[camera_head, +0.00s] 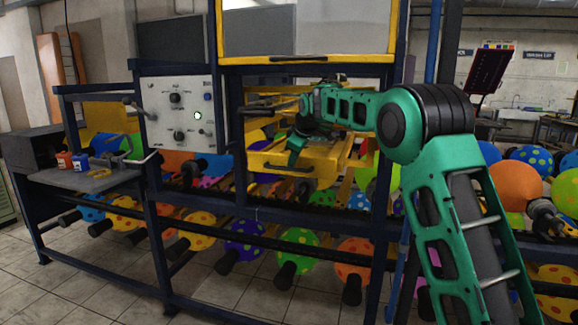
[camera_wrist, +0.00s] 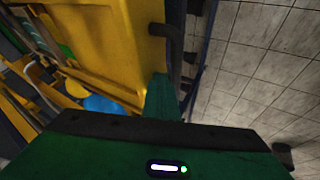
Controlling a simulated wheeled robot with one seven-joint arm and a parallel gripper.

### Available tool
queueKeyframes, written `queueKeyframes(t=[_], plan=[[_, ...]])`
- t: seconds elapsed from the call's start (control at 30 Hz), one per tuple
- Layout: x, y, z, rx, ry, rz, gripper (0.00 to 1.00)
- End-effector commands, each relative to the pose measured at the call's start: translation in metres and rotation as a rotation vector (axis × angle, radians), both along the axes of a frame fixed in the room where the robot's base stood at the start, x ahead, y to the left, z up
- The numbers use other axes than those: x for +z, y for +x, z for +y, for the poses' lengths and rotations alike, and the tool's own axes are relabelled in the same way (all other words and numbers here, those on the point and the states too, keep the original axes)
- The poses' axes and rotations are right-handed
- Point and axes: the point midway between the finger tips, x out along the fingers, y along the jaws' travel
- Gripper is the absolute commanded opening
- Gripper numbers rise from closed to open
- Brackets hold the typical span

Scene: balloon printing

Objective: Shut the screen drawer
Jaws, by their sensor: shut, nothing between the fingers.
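The yellow screen drawer (camera_head: 322,163) stands pulled out toward me from the machine, below the yellow-framed window. Its dark handle (camera_head: 283,169) is on the front face. My green gripper (camera_head: 293,157) is shut with nothing in it, pointing down at the drawer's front, just above the handle. In the wrist view the drawer (camera_wrist: 105,45) fills the upper left, with the handle (camera_wrist: 170,45) at its edge. My fingers (camera_wrist: 163,98) are close to the drawer's front; I cannot tell whether they touch it. My arm hides part of the drawer's back and right side.
A control panel (camera_head: 178,113) with knobs and a lit green button is left of the drawer. A grey shelf (camera_head: 95,180) with small bottles juts out farther left. Several coloured balloons hang on rails below. The tiled floor (camera_head: 215,290) in front is clear.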

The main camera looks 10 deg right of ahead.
Motion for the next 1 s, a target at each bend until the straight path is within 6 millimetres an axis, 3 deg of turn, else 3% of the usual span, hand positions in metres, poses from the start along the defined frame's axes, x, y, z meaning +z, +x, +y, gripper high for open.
queueKeyframes(t=[0.73, 1.0], plan=[[0.002, 0.011, -0.026, -0.018, 0.0, -0.009, 0.0], [0.032, -0.003, -0.03, -0.02, 0.0, -0.012, 0.0]])
